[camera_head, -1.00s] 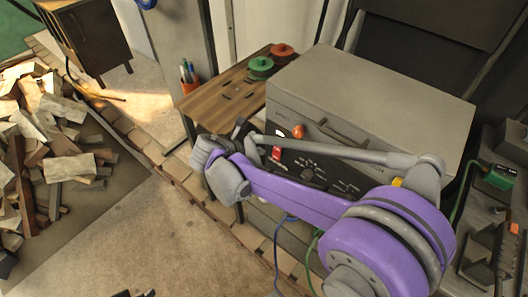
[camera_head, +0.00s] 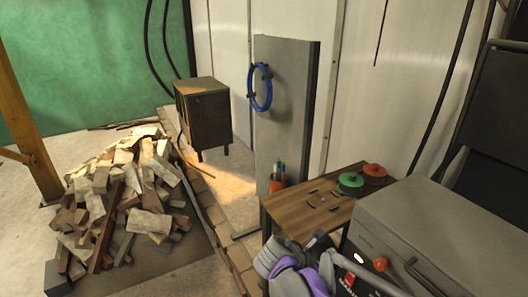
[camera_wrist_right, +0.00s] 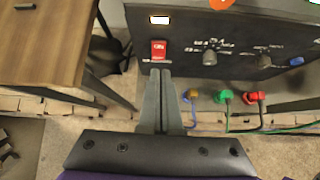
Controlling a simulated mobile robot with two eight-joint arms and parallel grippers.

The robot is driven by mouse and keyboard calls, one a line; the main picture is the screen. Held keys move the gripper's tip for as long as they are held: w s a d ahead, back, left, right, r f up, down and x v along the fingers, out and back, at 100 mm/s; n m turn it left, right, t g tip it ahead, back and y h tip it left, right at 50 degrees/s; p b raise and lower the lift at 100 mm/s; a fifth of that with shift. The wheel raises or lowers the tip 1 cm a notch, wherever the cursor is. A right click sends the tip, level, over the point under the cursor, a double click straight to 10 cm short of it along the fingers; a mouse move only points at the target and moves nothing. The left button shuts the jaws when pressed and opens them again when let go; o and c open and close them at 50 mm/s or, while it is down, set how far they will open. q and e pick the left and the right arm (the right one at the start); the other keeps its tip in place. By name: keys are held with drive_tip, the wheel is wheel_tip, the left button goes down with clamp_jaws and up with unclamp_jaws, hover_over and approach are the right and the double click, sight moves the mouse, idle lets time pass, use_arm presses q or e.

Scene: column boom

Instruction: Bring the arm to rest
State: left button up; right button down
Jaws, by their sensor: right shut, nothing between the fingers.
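My right arm (camera_head: 289,283), purple and grey, enters the head view at the bottom, beside the grey machine (camera_head: 450,220). Its dark gripper (camera_head: 318,238) is near the wooden table's front corner. In the right wrist view the gripper fingers (camera_wrist_right: 160,76) are closed together with nothing between them. Their tips appear just below a red rocker switch (camera_wrist_right: 158,49) on the machine's black front panel (camera_wrist_right: 232,40); I cannot tell whether they touch it. My left gripper is not in view.
The wooden table (camera_head: 310,212) holds green (camera_head: 350,183) and red (camera_head: 374,173) spools and a pen cup (camera_head: 278,183). Coloured plugs with cables (camera_wrist_right: 224,96) stick out below the panel. A rubble pile (camera_head: 125,200) lies left; a dark cabinet (camera_head: 203,113) stands behind.

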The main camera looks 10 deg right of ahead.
drive_tip(key=s+a+m+t+y+p, duration=0.1)
drive_tip(key=s+a+m+y+p, duration=0.3)
drive_tip(key=s+m, duration=1.5)
drive_tip(key=shift+a+r+m+t+y+p, duration=0.35)
drive_tip(key=shift+m+y+p, duration=1.1)
drive_tip(key=shift+y, duration=0.95)
drive_tip(key=shift+s+d+f, duration=0.1)
drive_tip(key=shift+d, duration=0.2)
